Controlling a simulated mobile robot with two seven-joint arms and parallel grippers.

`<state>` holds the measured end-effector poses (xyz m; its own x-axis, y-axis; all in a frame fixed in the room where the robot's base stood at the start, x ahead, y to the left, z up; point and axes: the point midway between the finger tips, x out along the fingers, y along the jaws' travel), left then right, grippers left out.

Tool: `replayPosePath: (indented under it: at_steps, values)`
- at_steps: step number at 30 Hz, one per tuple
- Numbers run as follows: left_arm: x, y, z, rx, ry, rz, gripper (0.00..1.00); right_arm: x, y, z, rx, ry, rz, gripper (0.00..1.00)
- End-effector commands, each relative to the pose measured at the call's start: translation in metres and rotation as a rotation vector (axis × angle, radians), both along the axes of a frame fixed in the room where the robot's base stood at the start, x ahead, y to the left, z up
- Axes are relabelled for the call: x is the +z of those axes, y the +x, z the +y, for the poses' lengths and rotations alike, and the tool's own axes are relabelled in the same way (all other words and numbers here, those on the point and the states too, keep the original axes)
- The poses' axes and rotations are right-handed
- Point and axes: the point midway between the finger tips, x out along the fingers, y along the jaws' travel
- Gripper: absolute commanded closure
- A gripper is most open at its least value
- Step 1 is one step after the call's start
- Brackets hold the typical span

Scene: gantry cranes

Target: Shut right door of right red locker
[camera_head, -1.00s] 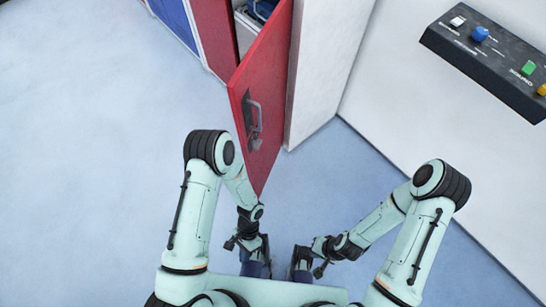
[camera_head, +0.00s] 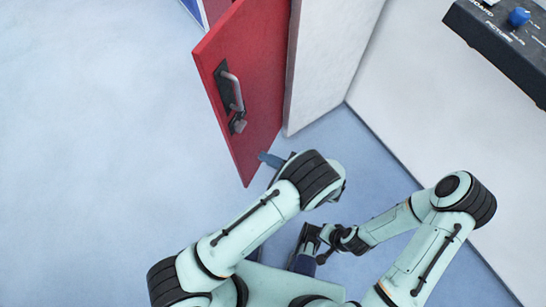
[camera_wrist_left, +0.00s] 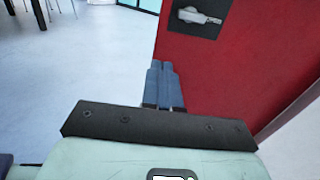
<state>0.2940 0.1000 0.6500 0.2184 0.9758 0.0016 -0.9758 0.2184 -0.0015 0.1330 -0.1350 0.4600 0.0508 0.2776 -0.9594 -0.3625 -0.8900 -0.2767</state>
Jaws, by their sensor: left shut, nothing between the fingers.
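The red locker door (camera_head: 250,70) stands open, with a metal handle (camera_head: 233,92) on its visible face. In the left wrist view the same red door (camera_wrist_left: 240,75) fills the right side, with its handle (camera_wrist_left: 198,16) at the top. My left gripper (camera_head: 270,160) is by the door's lower edge in the head view, partly hidden by my arm. Its blue fingers (camera_wrist_left: 163,82) are together and empty, on the handle side of the door; I cannot tell whether they touch it. My right gripper (camera_head: 303,255) hangs low near my base, its fingers unclear.
A white locker side panel (camera_head: 328,60) stands right of the door. A white wall (camera_head: 450,130) and a dark control box with knobs (camera_head: 505,45) are at the right. The pale blue floor (camera_head: 90,150) left of the door is clear.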

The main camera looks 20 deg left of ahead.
Motion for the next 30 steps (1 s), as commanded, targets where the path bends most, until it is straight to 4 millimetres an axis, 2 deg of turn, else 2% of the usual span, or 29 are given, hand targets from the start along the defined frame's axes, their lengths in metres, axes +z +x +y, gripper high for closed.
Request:
replayPosePath:
  at_steps: [1, 6, 13, 19, 30]
  values:
    - [0.001, 0.002, 0.013, 0.005, 0.002, 0.002, 1.00, 0.000, 0.000, 0.000, 0.000, 0.000, 0.001, 1.00]
    - [0.000, 0.010, 0.049, 0.005, 0.000, 0.002, 1.00, -0.001, 0.000, 0.000, -0.001, 0.000, 0.000, 1.00]
    - [-0.001, 0.018, 0.084, 0.004, -0.002, 0.001, 1.00, -0.003, 0.002, -0.001, -0.003, -0.003, -0.006, 1.00]
    - [-0.001, 0.021, 0.096, 0.003, -0.001, 0.001, 1.00, -0.004, 0.004, -0.002, -0.005, -0.005, -0.009, 1.00]
    - [0.000, 0.021, 0.097, 0.002, -0.002, 0.001, 1.00, -0.004, 0.004, -0.002, -0.005, -0.005, -0.010, 1.00]
